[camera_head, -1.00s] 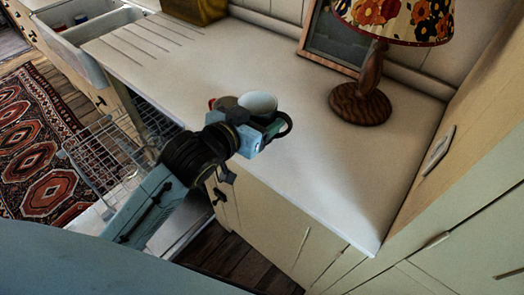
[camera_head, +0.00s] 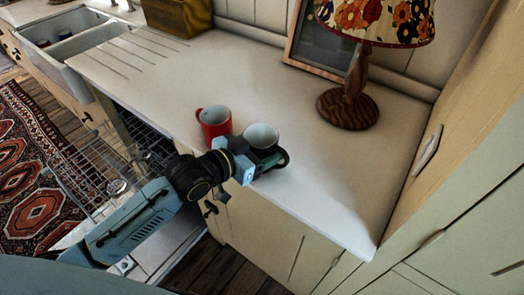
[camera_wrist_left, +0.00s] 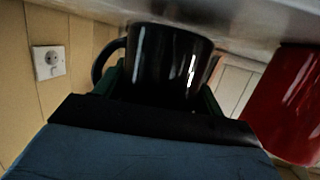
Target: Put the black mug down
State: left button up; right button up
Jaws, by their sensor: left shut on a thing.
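The black mug (camera_head: 262,140) has a white inside and stands upright at the counter's front edge. My left gripper (camera_head: 266,160) is shut on it from the front. In the left wrist view, the black mug (camera_wrist_left: 168,62) sits between my green fingers, with its handle at the left. Its base is at or very near the pale counter surface (camera_wrist_left: 235,18); I cannot tell for sure whether it touches. My right gripper is not in view.
A red mug (camera_head: 215,123) stands on the counter (camera_head: 330,185) just left of the black mug. A lamp (camera_head: 348,108) and a frame (camera_head: 310,45) stand at the back. The counter to the right is clear. An open dishwasher rack (camera_head: 90,170) is below left.

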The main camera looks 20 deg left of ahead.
pick_arm(q)
jog(key=shift+f, duration=0.55)
jog(key=shift+f, duration=0.15)
jog(key=o, duration=1.3)
jog(key=shift+f, duration=0.1)
jog(key=shift+s+a+r, duration=0.15)
jog(key=shift+s+r, duration=0.05)
jog(key=shift+r, duration=0.05)
jog(key=v, duration=1.1)
jog(key=shift+s+a+p, duration=0.15)
jog(key=shift+s+p, duration=0.1)
jog(key=shift+p, duration=0.15)
